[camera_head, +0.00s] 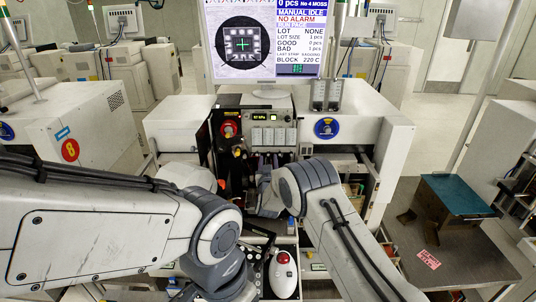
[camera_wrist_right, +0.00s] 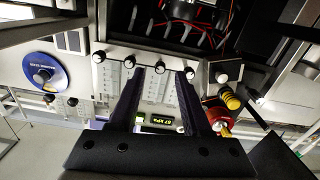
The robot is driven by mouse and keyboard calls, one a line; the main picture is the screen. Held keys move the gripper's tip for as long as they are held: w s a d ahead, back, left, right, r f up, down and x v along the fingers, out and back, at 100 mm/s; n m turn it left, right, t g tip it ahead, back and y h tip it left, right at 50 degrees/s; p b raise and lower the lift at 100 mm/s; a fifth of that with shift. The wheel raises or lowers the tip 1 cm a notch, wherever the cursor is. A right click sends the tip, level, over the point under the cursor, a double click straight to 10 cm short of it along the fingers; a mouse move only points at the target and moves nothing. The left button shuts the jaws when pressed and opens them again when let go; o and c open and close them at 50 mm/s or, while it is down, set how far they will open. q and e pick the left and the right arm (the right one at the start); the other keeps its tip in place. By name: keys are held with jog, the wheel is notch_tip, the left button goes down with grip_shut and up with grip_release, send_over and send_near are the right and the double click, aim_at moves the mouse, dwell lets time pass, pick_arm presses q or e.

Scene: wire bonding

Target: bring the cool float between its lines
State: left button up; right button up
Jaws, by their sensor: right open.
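A row of several pale flow meters (camera_head: 273,137) sits on the machine's front panel. They also show in the right wrist view (camera_wrist_right: 159,88), upside down, with round knobs along their edge, one silver knob (camera_wrist_right: 189,73) among them. I cannot tell which meter is the cool one, nor read any float or its lines. My right gripper (camera_wrist_right: 165,69) is open, its two dark fingers pointing at the meter row with a gap between the tips. Nothing shows held in it. In the head view my right wrist covers part of the area below the panel. My left gripper does not show, only its arm.
A small lit display reading 67 kPa (camera_wrist_right: 162,120) is beside the meters. A monitor (camera_head: 267,40) stands above. A red trackball (camera_head: 283,258) lies below, near my left arm.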

aim_at(268, 154)
jog(key=shift+w+p, duration=0.3)
jog(key=shift+w, duration=0.85)
grip_shut()
